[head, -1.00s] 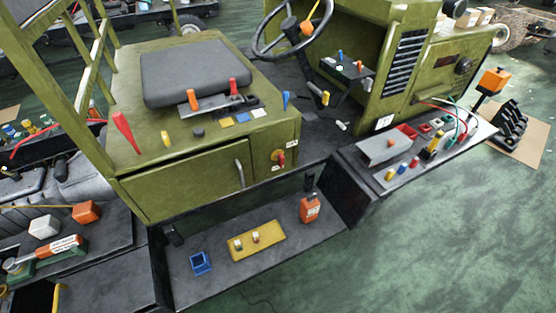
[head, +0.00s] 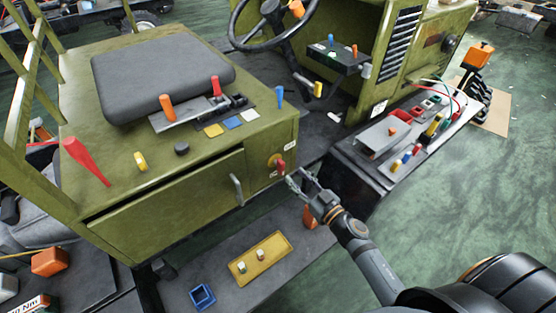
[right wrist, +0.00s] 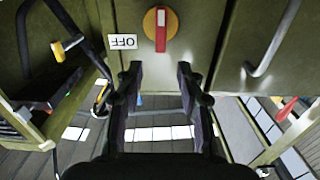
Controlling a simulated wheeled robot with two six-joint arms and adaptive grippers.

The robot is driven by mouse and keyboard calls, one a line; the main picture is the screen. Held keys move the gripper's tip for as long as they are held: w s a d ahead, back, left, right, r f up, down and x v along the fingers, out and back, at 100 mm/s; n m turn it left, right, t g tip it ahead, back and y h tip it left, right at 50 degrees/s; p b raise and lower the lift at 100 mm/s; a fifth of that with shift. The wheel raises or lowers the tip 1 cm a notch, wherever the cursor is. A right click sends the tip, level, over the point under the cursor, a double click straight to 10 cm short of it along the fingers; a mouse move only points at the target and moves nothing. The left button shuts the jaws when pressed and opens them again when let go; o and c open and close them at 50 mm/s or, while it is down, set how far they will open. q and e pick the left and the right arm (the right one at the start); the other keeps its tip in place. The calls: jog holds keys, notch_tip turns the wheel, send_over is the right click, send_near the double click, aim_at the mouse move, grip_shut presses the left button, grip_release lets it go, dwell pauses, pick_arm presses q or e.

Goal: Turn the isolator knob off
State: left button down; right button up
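The isolator knob (head: 281,166) is a red handle on a yellow disc, on the front panel of the olive seat box. In the right wrist view the knob (right wrist: 161,30) is at the top centre, its red handle upright in the picture, with a white OFF label (right wrist: 122,41) to its left, upside down. My right gripper (head: 298,178) is just in front and to the right of the knob. In the wrist view the fingers of my right gripper (right wrist: 159,72) are apart and empty, lined up with the knob and short of it. My left gripper is not in view.
A grey bar handle (head: 237,190) stands out from the panel left of the knob. A lower step holds a yellow plate (head: 260,258) and a blue open box (head: 202,296). A side shelf with a grey block (head: 383,137) lies to the right.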

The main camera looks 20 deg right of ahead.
aim_at(283, 164)
jog(key=p+x, duration=0.1)
jog(key=x, duration=0.8)
jog(key=shift+f, duration=0.1)
grip_shut()
